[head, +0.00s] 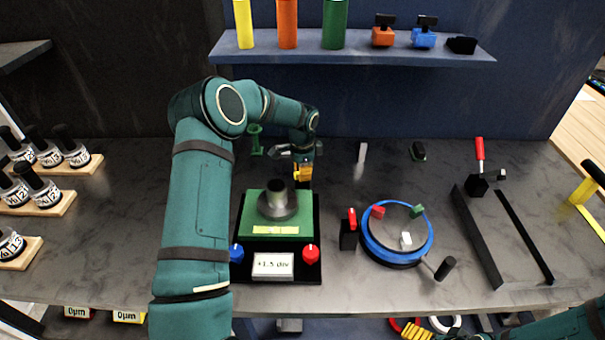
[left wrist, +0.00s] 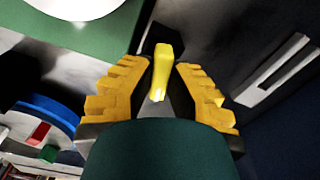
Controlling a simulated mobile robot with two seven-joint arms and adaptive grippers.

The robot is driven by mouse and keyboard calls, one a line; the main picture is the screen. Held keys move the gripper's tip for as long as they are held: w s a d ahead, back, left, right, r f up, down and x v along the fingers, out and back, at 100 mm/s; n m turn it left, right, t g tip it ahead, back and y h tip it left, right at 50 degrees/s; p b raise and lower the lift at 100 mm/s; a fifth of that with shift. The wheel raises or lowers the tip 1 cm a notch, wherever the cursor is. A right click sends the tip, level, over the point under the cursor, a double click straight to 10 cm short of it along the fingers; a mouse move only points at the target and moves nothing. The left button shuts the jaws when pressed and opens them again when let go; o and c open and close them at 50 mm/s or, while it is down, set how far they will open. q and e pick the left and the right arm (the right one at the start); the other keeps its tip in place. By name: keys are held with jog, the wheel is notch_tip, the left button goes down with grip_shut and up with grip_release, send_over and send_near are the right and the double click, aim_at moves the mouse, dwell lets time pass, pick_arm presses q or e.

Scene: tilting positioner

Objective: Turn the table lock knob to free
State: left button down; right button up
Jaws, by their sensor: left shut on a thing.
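The tilting positioner has a green table (head: 247,213) on a black base (head: 240,274), with a round metal piece (head: 278,203) on top. A blue knob (head: 237,253) and a red knob (head: 310,254) sit at its front corners, either side of a "+1.5 div" card (head: 273,265). My left gripper (head: 303,172) is low behind the table's back right corner. In the left wrist view its yellow fingers (left wrist: 160,90) are shut on a yellow knob (left wrist: 162,68), which the gripper hides in the head view. My right gripper (head: 416,331) is partly seen at the bottom edge; its jaw state is unclear.
A blue-rimmed round device (head: 427,248) with a black handle stands right of the positioner. A black rail fixture (head: 477,235) with a red lever is farther right. Labelled weights on wooden stands (head: 77,166) are at left. A shelf (head: 350,56) hangs behind.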

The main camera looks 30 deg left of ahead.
pick_arm(q)
jog(key=n+b, duration=0.1)
jog(key=n, duration=0.2)
jog(key=shift+f+n, duration=0.15)
jog(key=shift+n, duration=0.25)
jog(key=n, duration=0.3)
jog(key=shift+n+b, duration=0.3)
jog(key=shift+b, duration=0.1)
jog(key=n, duration=0.3)
jog(key=shift+n, duration=2.2)
jog(key=c, duration=1)
grip_release()
jog(key=shift+o, duration=0.3)
